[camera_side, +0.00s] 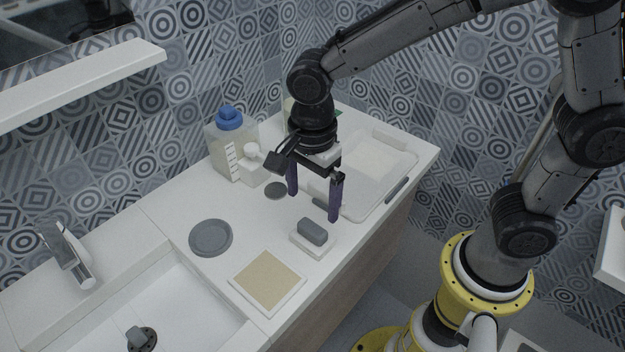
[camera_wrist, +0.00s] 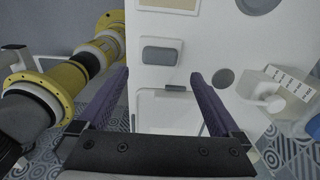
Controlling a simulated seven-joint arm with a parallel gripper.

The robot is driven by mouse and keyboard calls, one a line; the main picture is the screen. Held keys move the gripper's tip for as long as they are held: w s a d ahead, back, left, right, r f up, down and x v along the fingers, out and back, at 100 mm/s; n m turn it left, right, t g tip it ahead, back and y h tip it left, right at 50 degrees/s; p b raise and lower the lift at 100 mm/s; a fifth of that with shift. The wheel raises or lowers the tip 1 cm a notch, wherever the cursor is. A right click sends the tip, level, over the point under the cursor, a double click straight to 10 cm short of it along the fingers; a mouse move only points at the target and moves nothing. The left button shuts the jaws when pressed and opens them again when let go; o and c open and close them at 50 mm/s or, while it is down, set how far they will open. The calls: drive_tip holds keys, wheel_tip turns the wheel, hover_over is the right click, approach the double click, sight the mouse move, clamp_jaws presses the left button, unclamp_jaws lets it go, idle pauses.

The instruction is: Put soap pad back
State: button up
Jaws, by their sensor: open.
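A dark grey rounded block (camera_side: 312,232), which looks like the soap pad, lies on a small white dish (camera_side: 318,250) on the counter. The block also shows in the wrist view (camera_wrist: 160,55), ahead of the fingertips and between their lines. My gripper (camera_side: 313,205) has two purple fingers spread apart with nothing between them. It points down above the counter, a little behind the block in the side view. In the wrist view my gripper (camera_wrist: 160,73) is empty. Any contact between fingers and block is not visible.
A clear tray (camera_side: 352,210) with dark handles stands behind the gripper. A blue-capped bottle (camera_side: 232,145) and a white pump bottle (camera_side: 252,167) stand at the back left. Grey discs (camera_side: 210,237) (camera_side: 275,190) and a beige square pad (camera_side: 268,281) lie nearby. A sink (camera_side: 185,315) is front left.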

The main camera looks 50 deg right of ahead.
drive_tip(key=s+d+r+n+t, duration=0.3)
drive_tip(key=s+d+r+n, duration=0.2)
drive_tip(key=d+r+n, duration=0.4)
drive_tip(key=s+d+r+n+t, duration=0.1)
drive_tip(key=s+d+n+t, duration=0.1)
drive_tip(key=s+d+n, duration=0.4)
drive_tip(key=s+n, duration=0.2)
drive_tip(key=n, duration=0.1)
drive_tip(key=shift+s+t, duration=0.3)
drive_tip(key=shift+r, duration=0.1)
idle(0.8)
